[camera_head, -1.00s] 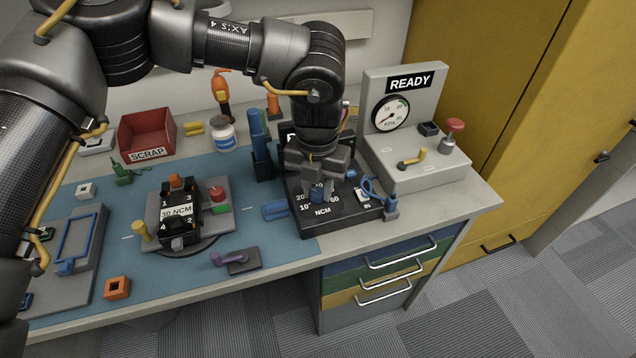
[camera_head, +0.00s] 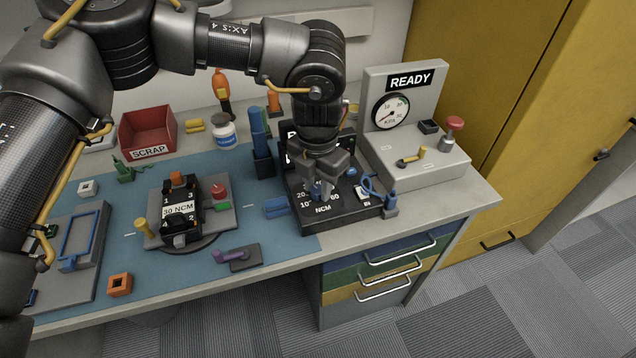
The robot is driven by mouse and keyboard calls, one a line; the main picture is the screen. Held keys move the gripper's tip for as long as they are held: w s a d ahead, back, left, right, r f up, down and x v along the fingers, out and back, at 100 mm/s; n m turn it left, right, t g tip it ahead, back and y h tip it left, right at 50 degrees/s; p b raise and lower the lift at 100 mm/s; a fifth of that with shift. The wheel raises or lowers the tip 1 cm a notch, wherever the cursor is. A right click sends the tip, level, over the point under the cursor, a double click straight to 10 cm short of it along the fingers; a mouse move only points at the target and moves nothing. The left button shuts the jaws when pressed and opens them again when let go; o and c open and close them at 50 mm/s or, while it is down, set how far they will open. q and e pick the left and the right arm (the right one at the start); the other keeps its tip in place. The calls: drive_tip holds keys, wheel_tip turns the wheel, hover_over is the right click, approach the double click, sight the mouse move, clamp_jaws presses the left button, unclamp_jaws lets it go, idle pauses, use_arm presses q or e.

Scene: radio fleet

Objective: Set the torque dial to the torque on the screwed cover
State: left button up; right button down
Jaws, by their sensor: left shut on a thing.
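The black torque unit (camera_head: 345,212) stands at the right end of the blue mat, with "NCM", "IN" and scale numbers 10, 20 and 60 visible on its top. My left gripper (camera_head: 321,190) points down over it and is shut on the blue torque dial (camera_head: 320,196). The fingers hide most of the dial and part of the scale, so I cannot read its setting. The screwed cover (camera_head: 178,209) is black, sits in a grey fixture on the mat and carries a label "30 NCM" with numbers at its corners. My right gripper is not in view.
The grey test stand (camera_head: 415,160) with a "READY" sign and gauge is right of the torque unit. A red scrap bin (camera_head: 148,131) is at the back left. A blue tool holder (camera_head: 262,155) stands just left of my gripper. A purple-handled part (camera_head: 236,257) lies near the front edge.

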sight(318, 189)
use_arm(q)
drive_tip(key=o, duration=1)
drive_tip(key=shift+c, duration=0.2)
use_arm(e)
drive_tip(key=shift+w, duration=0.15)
use_arm(q)
wheel_tip(318, 189, up, 11)
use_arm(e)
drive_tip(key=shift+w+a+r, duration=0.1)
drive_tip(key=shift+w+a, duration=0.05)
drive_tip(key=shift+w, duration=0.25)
use_arm(q)
drive_tip(key=shift+f, duration=0.1)
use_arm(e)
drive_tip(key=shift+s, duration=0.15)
